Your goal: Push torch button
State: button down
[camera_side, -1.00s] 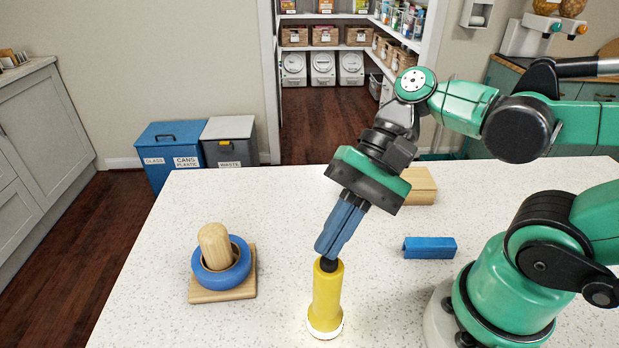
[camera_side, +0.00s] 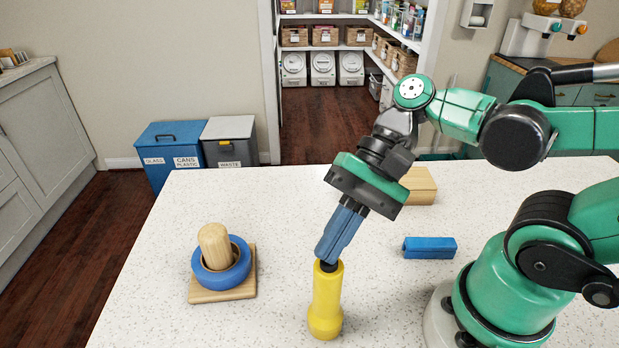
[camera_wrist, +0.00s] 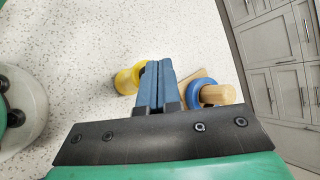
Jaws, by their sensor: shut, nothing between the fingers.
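The yellow torch (camera_side: 325,298) stands upright on the speckled white counter, its wider head down, and no glow shows around its base. In the wrist view the torch (camera_wrist: 127,80) is partly hidden behind my fingers. My gripper (camera_side: 328,258) is tilted, with its blue fingers shut together and empty. The fingertips are at the black top end of the torch and appear to touch it. The button itself is hidden by the fingers or too small to make out. In the wrist view my gripper (camera_wrist: 158,64) reaches toward the torch from above.
A wooden base with a peg (camera_side: 214,242) and a blue ring (camera_side: 222,277) stands left of the torch. A blue block (camera_side: 429,248) lies to the right, and a wooden block (camera_side: 420,187) lies behind my gripper. The counter between them is clear.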

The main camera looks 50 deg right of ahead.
jog(key=shift+r, duration=0.35)
jog(key=shift+r, duration=3.05)
jog(key=w+d+f+n+t+h, duration=0.6)
jog(key=w+d+f+n+h, duration=0.1)
jog(key=d+n+h, duration=0.1)
jog(key=shift+w+d+f, duration=0.2)
jog(key=shift+w+d, duration=0.15)
jog(key=shift+d, duration=0.45)
